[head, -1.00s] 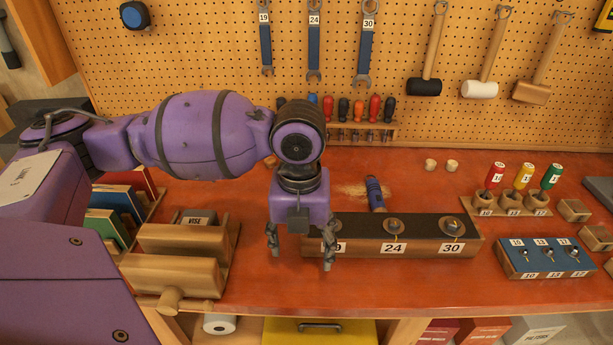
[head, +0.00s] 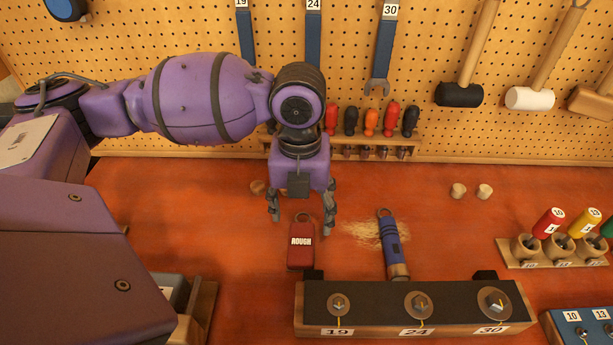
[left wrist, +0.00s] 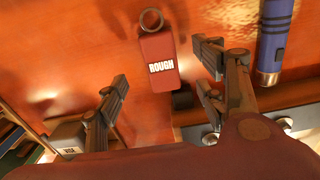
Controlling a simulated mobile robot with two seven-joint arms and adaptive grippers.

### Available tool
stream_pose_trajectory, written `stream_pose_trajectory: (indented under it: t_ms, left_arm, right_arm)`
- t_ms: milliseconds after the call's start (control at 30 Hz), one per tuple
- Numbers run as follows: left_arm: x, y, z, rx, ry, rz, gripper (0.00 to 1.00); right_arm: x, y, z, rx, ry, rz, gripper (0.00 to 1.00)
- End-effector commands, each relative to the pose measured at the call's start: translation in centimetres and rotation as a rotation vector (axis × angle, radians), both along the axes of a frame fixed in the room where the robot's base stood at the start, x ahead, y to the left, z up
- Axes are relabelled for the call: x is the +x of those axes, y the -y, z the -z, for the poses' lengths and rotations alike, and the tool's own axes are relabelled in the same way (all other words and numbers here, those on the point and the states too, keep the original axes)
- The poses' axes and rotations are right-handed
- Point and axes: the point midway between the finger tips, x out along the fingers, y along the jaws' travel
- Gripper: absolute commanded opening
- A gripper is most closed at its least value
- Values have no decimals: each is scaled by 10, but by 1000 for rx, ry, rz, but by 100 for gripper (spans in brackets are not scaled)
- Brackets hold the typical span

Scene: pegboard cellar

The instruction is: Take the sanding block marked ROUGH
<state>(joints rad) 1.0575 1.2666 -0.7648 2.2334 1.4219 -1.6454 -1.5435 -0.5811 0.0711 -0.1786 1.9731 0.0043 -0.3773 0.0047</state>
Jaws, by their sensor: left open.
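The sanding block marked ROUGH (head: 301,250) is dark red with a white label and a ring at its far end. It lies on the orange-red bench behind the bolt block. My left gripper (head: 301,219) is open and empty, with its fingertips above the block's ring end in the head view. In the left wrist view the ROUGH block (left wrist: 158,58) shows between the two spread fingers (left wrist: 163,72), beyond their tips, and no finger touches it. My right gripper is in neither view.
A bolt block (head: 412,325) marked 19, 24 and 30 stands in front. A blue cylindrical tool (head: 391,245) lies right of the ROUGH block beside sawdust. A vise (head: 198,310) is at the lower left.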

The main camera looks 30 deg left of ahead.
Motion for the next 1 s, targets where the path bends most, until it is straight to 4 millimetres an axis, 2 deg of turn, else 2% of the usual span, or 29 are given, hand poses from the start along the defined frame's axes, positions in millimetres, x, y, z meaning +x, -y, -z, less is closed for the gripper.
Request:
stream_pose_trajectory:
  t_ms: [267, 500, 633, 833, 1000]
  left_arm:
    - [-3, 1, 33, 0, -8, 0, 64]
    - [-6, 1, 68, 0, -7, -1, 64]
    - [-6, 2, 76, 0, -3, 0, 64]
    - [-5, 2, 76, 0, -1, 1, 64]
    - [-5, 2, 76, 0, -1, 1, 43]
  right_arm:
    - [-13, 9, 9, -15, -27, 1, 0]
    - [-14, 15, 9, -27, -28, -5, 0]
    - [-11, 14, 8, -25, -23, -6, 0]
    - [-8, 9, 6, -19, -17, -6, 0]
    - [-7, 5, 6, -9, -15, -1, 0]
